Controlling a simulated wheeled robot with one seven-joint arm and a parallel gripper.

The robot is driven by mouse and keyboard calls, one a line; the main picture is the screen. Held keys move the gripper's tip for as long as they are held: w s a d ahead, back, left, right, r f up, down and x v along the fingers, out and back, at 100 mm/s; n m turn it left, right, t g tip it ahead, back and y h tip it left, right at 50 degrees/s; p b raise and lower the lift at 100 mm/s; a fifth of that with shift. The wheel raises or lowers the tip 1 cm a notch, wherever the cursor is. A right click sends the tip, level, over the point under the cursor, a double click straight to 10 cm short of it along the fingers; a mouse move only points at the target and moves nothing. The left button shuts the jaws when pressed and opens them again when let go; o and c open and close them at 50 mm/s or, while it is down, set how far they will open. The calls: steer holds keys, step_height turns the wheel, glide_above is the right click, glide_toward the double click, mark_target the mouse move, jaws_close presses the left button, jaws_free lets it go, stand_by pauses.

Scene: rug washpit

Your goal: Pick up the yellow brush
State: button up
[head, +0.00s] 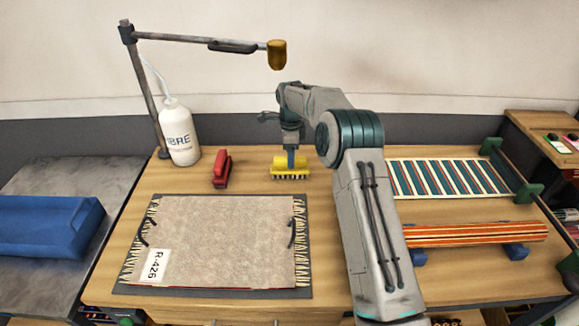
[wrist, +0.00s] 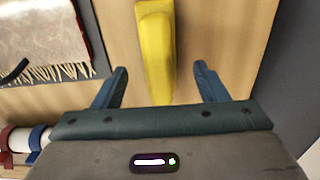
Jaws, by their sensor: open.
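The yellow brush (head: 291,168) stands bristles down on the wooden table, behind the rug sample. In the wrist view the brush (wrist: 157,50) shows as a long yellow body, its near end reaching between the finger tips. My gripper (wrist: 160,80) is open, one blue finger on each side of the brush with a gap on both sides. In the head view my gripper (head: 291,158) is directly above or around the brush and hides part of it. I cannot tell the exact height of the fingers over the table.
A red brush (head: 222,169) stands left of the yellow one. A white bottle (head: 180,133) and a lamp-like arm (head: 205,43) are at back left. A beige rug (head: 220,240) lies in front. A striped rug on a rack (head: 450,177) and an orange striped roll (head: 475,234) are right.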

step_height(320, 180, down, 5)
steer(key=shift+a+r+p, duration=0.1)
steer(key=shift+a+p, duration=0.05)
steer(key=shift+p, duration=0.6)
steer(key=c, duration=1.2)
steer(key=shift+o, duration=0.2)
steer(key=shift+r, duration=0.1)
steer(key=shift+r, duration=0.25)
steer(key=r, duration=0.1)
steer(key=r+b, duration=0.2)
steer(key=shift+s+d+r, duration=0.25)
steer(key=shift+d+r, duration=0.1)
steer(key=s+d+r+b, duration=0.3)
steer(key=s+d+r, duration=0.3)
steer(key=s+d, duration=0.1)
steer(key=shift+s+d+r, duration=0.15)
steer(key=shift+d+r, duration=0.15)
steer(key=shift+d, duration=0.3)
